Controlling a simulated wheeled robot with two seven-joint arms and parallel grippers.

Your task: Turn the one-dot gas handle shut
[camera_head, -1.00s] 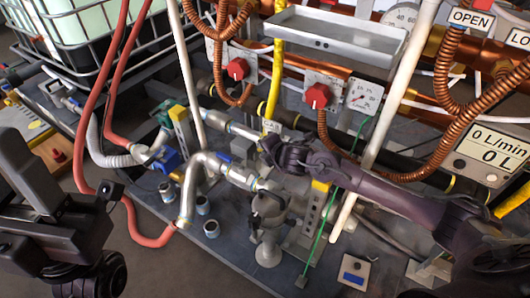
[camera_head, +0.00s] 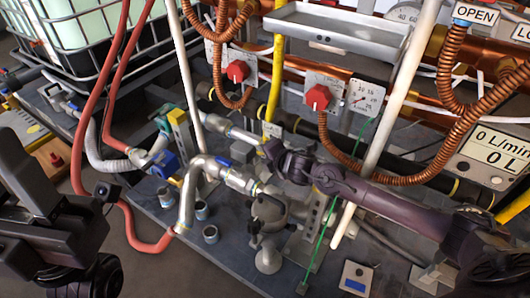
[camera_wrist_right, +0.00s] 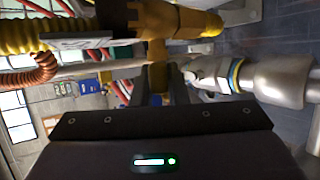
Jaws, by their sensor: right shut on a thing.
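A yellow gas pipe (camera_head: 274,90) runs down in the middle of the head view, with a small pale tag (camera_head: 272,129) near its lower end. The dots on it are too small to read. My right gripper (camera_head: 270,152) is at the lower end of this pipe. In the right wrist view the fingers (camera_wrist_right: 163,88) are shut on a yellow handle (camera_wrist_right: 158,72) beneath a yellow fitting. The handle is hidden by my gripper in the head view, so I cannot tell its dot marking. My left gripper (camera_head: 104,196) is at the far left, away from the pipe; its jaws are unclear.
Red knobs (camera_head: 238,71) and (camera_head: 317,97) sit on plates behind. A silver pipe (camera_head: 215,165) and a grey pump-like body (camera_head: 268,213) stand close to my right gripper. A white pole (camera_head: 390,120) rises beside my right arm. Red hoses (camera_head: 92,120) hang near my left arm.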

